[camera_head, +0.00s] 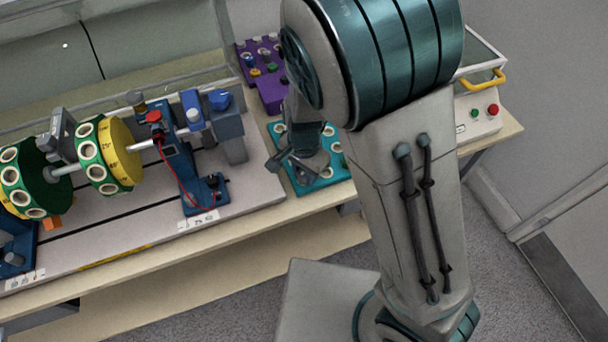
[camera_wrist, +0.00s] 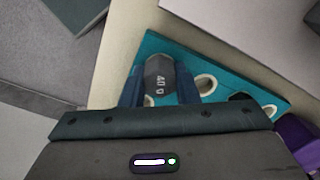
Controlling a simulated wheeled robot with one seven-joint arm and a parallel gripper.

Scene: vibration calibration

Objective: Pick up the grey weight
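The grey weight (camera_wrist: 160,78), marked "40 g", shows in the wrist view between the two dark blue fingers of my gripper (camera_wrist: 160,88). The fingers flank it closely, with no clear gap on either side, but I cannot tell whether they press on it. The weight is at the teal rack (camera_wrist: 226,78), near its left corner; its lower end is hidden. In the head view my gripper (camera_head: 301,160) is low over the teal rack (camera_head: 331,180), partly hidden by my arm.
A purple rack (camera_head: 268,92) with small coloured parts lies behind the teal one. The rotor rig, with its green and yellow discs (camera_head: 117,153), stands to the left. A control box (camera_head: 478,116) with red and green buttons is at the right.

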